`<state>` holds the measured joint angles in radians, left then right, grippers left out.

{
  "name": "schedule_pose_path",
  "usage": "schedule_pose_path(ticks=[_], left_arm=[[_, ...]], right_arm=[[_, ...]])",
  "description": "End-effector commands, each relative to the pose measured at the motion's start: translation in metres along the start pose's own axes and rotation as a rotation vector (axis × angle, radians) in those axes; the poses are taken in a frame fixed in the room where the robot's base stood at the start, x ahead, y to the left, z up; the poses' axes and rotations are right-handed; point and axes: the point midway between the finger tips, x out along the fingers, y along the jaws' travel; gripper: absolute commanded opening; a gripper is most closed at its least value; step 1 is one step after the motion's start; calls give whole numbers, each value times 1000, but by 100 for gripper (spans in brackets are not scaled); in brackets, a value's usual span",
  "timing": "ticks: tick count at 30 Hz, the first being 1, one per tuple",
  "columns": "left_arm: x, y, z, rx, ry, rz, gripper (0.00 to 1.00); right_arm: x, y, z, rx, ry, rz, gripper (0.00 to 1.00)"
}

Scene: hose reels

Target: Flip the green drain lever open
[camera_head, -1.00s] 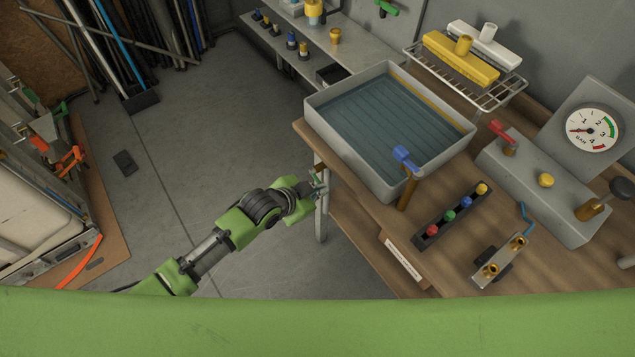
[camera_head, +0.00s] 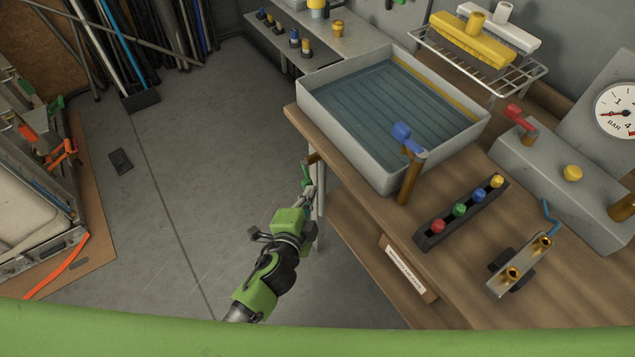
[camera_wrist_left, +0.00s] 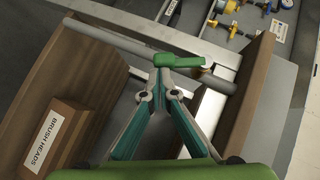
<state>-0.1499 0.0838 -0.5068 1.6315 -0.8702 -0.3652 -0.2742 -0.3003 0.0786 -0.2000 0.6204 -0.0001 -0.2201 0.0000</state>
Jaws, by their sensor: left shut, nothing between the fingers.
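The green drain lever (camera_head: 306,174) shows in the head view below the left edge of the grey water basin (camera_head: 345,137), by a brass fitting (camera_head: 314,158). In the left wrist view the lever (camera_wrist_left: 180,61) lies across the upper middle, just beyond my fingertips. My left gripper (camera_head: 307,194) is shut and empty, its fingers meeting in the wrist view (camera_wrist_left: 163,78) right at the near side of the lever. I cannot tell whether the tips touch it. My right gripper is not in view.
The wooden bench (camera_head: 375,235) stands right of the arm, with a blue-handled tap (camera_head: 407,138) beside the basin. A grey pipe (camera_wrist_left: 120,40) runs behind the lever.

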Motion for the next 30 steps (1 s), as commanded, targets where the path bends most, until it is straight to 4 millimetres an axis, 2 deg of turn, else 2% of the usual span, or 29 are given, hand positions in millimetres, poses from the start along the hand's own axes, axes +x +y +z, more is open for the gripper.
schedule_pose_path(ticks=[1, 6, 14, 24, 30], left_arm=[[3, 2, 6, 2, 0, -3, 0], [7, 3, 18, 1, -1, 0, 0], [5, 0, 15, -1, 0, 0, 0], [0, -13, 10, -1, 0, 1, 0], [0, -13, 10, -1, 0, 1, 0]], right_arm=[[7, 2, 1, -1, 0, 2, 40], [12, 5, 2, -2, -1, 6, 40], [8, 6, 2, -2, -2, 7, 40], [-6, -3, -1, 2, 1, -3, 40], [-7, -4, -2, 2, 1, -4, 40]])
